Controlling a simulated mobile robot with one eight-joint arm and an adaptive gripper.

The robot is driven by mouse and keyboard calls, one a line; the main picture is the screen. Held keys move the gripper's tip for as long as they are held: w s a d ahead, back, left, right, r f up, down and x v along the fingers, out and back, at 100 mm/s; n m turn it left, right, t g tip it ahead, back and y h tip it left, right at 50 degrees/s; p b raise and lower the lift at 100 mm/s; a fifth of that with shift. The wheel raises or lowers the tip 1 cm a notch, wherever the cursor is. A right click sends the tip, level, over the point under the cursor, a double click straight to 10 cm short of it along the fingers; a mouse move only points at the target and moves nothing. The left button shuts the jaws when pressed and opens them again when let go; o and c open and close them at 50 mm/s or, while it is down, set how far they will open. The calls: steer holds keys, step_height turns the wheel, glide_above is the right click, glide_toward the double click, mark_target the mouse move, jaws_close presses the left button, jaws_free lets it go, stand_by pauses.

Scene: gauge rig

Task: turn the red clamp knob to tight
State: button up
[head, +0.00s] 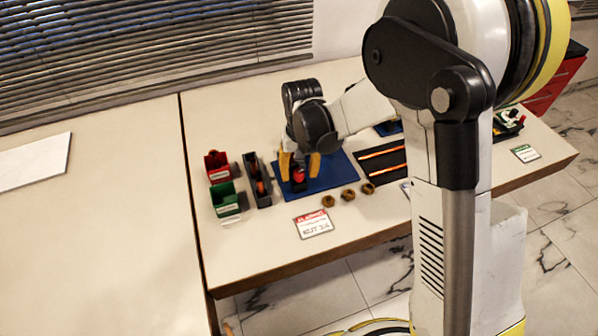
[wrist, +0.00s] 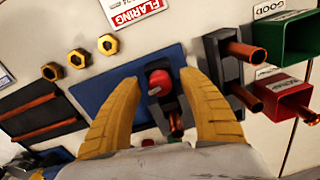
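The red clamp knob (wrist: 161,82) sits on a dark clamp block (wrist: 156,65) on a blue mat. It also shows in the head view (head: 299,175), partly hidden between my fingers. My gripper (wrist: 158,80) is open, with one yellow finger on each side of the knob. In the wrist view there is a gap between each finger and the knob. My gripper also shows in the head view (head: 300,164), pointing down over the clamp. A copper-coloured piece (wrist: 176,122) lies at the clamp, on the side nearer my wrist. I cannot read any tight mark.
The blue mat (head: 338,174) lies under the clamp. A dark holder with copper tubes (head: 257,180) and red (head: 217,166) and green (head: 223,198) bins stand left. Several brass nuts (head: 348,194) and a FLARING card (head: 313,223) lie in front. A black tray with copper rods (head: 381,163) is right.

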mark_target(300, 172)
step_height(300, 172, up, 12)
steer(key=shift+d, duration=0.15)
stand_by(0.3)
